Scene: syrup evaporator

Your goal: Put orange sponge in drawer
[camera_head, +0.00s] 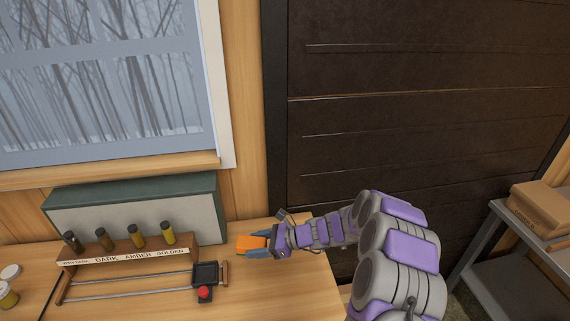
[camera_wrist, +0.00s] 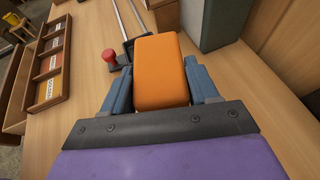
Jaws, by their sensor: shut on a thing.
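The orange sponge (camera_head: 251,243) is at the right part of the wooden table, held at the end of my arm. In the wrist view the sponge (camera_wrist: 160,72) fills the space between the two blue fingers. My gripper (camera_head: 258,245) is shut on it, and the fingers also show in the wrist view (camera_wrist: 158,82). Whether the sponge touches the tabletop cannot be told. In the wrist view an open wooden drawer-like box (camera_wrist: 15,100) juts out at the left edge, beside a compartment tray. The head view does not show that box.
A rack with several syrup bottles (camera_head: 130,245) and a slider with a red knob (camera_head: 204,292) stand left of my gripper. A green-grey box (camera_head: 140,205) is behind them. The labelled compartment tray (camera_wrist: 50,65) lies at the wrist view's left. A metal shelf (camera_head: 515,260) stands right.

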